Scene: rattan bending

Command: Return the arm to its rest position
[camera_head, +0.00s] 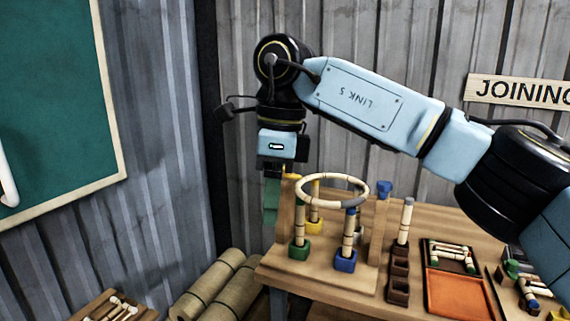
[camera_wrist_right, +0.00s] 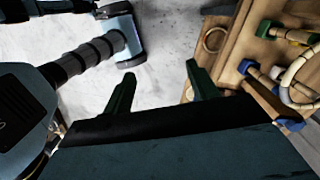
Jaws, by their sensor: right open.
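My right arm comes in from the right in the head view and bends down at the wrist. My right gripper (camera_head: 271,200) hangs beside the left edge of the wooden stand (camera_head: 325,272). In the right wrist view my right gripper (camera_wrist_right: 160,76) has its two dark green fingers apart, with nothing between them but floor. A rattan ring (camera_head: 332,190) rests on upright rattan posts in green, blue and yellow sockets, apart from the gripper. The ring's edge also shows in the wrist view (camera_wrist_right: 290,88). My left gripper is not in view.
The wooden table (camera_head: 420,218) carries a dark block rack (camera_head: 398,275), an orange tray (camera_head: 455,295) and a dark tray of rattan pieces (camera_head: 450,256). Rattan rolls (camera_head: 215,288) lie left of the table. A corrugated wall (camera_head: 400,40) stands behind.

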